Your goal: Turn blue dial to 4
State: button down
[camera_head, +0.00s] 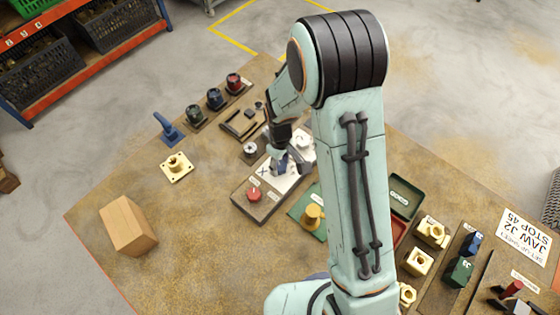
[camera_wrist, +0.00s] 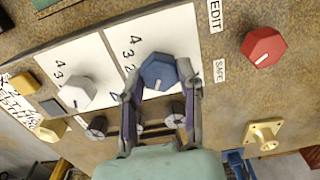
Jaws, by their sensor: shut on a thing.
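The blue dial (camera_wrist: 158,70) sits on a white plate (camera_wrist: 178,38) with printed numbers, of which 4, 3 and 2 show on its left in the wrist view. Its white pointer line faces down in that view, away from the 4 at upper left. My gripper (camera_wrist: 160,80) is shut on the blue dial, one finger at each side. In the head view my gripper (camera_head: 281,163) reaches down to the panel (camera_head: 240,198), and the fingers and arm largely hide the dial.
A red dial (camera_wrist: 263,47) is right of the blue dial, and a white dial (camera_wrist: 76,92) with its own numbered plate is left. In the head view a brass part (camera_head: 313,215) stands on a green plate near my arm.

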jog(key=shift+m, duration=0.3)
jog(key=m, duration=0.4)
jog(key=shift+m, duration=0.4)
jog(key=m, duration=1)
jog(key=shift+m, duration=0.4)
jog(key=m, duration=0.5)
jog(key=shift+m, duration=0.4)
